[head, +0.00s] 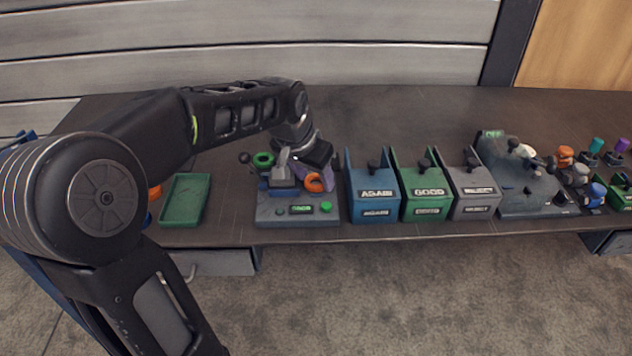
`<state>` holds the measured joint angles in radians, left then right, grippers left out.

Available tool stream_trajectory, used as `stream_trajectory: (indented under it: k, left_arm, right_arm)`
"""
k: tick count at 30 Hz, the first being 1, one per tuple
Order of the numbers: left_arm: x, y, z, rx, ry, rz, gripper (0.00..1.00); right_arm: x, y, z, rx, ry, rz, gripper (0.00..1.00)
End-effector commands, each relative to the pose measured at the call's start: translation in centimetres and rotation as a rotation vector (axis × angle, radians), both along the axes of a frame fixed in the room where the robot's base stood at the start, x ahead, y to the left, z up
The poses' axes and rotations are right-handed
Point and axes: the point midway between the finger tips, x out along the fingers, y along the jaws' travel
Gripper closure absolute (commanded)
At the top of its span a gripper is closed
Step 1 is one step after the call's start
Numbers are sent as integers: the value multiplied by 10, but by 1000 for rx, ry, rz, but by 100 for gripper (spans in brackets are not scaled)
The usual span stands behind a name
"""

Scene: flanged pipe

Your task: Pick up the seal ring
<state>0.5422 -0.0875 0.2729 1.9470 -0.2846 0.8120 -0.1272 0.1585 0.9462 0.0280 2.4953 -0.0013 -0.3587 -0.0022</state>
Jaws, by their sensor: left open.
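My left arm comes in from the left and reaches over the table. My left gripper (316,166) is open above a grey station, pointing down, its fingertips small and partly hidden. An orange ring (314,184) shows just below the gripper, at the right side of the station. A green ring (264,160) sits at the station's back left. I cannot tell for sure which of these is the seal ring. I cannot tell whether the gripper touches the orange ring. My right gripper is not in view.
The grey station (270,214) has a small display and a green button. An empty-looking green tray (185,205) lies left of it. Blue (375,208), green (426,207) and grey (475,203) labelled bins stand to its right. Another station (525,205) and several small coloured parts lie farther right. The table's back is clear.

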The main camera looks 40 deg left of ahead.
Motion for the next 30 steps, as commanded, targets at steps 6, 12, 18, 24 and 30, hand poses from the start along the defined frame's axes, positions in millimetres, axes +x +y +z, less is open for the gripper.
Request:
stream_trajectory:
  k: [6,12,18,24,30]
  left_arm:
    - [0,0,0,0,0,0,48]
    - [0,0,1,0,0,0,48]
    - [0,0,1,0,0,0,58]
    - [0,0,1,0,0,0,74]
    - [0,0,1,0,0,0,91]
  right_arm:
    - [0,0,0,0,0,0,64]
    - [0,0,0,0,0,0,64]
    - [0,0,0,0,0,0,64]
    - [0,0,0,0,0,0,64]
    - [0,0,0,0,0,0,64]
